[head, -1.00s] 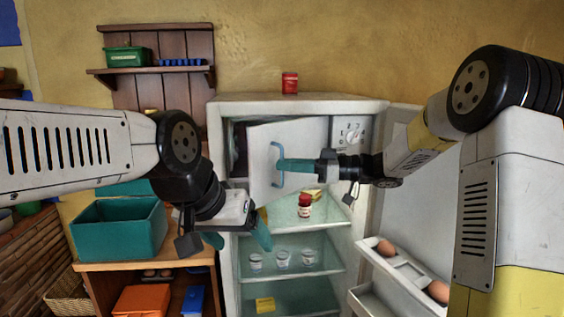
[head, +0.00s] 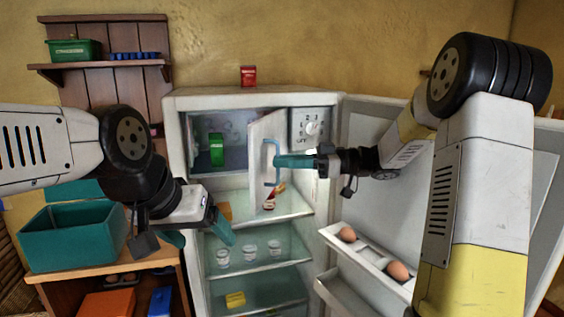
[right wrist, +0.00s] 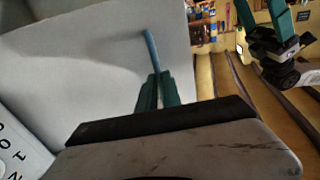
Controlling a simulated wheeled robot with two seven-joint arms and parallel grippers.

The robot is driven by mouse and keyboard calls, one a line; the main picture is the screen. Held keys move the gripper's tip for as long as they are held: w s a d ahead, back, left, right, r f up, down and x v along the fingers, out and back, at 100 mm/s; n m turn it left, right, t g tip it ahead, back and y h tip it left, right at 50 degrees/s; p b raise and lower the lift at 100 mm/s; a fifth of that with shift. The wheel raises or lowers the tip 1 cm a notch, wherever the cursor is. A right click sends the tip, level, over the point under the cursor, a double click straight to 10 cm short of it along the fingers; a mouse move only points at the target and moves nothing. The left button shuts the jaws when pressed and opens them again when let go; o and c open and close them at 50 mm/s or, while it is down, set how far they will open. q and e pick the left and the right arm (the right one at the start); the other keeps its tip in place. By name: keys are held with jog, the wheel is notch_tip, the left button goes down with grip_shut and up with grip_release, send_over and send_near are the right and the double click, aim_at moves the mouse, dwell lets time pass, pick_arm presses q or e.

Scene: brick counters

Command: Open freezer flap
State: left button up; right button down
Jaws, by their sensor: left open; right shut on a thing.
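The white freezer flap (head: 262,135) stands swung well open at the top of the fridge, its blue handle (head: 268,160) facing right. My right gripper (head: 279,162) is shut on the blue handle. In the right wrist view the teal fingers (right wrist: 158,92) close around the handle (right wrist: 152,50) in front of the flap (right wrist: 90,60). The freezer compartment (head: 235,140) is exposed, with a green box (head: 216,149) inside. My left gripper (head: 203,236) is open and apart from the flap, at the fridge's left front edge.
The fridge door (head: 375,150) stands open at right, with eggs (head: 397,271) in its rack. Glass shelves below hold several small cups (head: 248,252) and a yellow box (head: 235,299). A teal bin (head: 75,237) stands at left. A red can (head: 248,75) is on top.

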jog(key=shift+w+d+r+t, duration=0.1)
jog(key=shift+w+d+t, duration=0.2)
jog(key=shift+w, duration=0.1)
jog(key=c, duration=1.5)
grip_release()
jog(key=shift+w+a, duration=0.1)
jog(key=shift+a, duration=0.1)
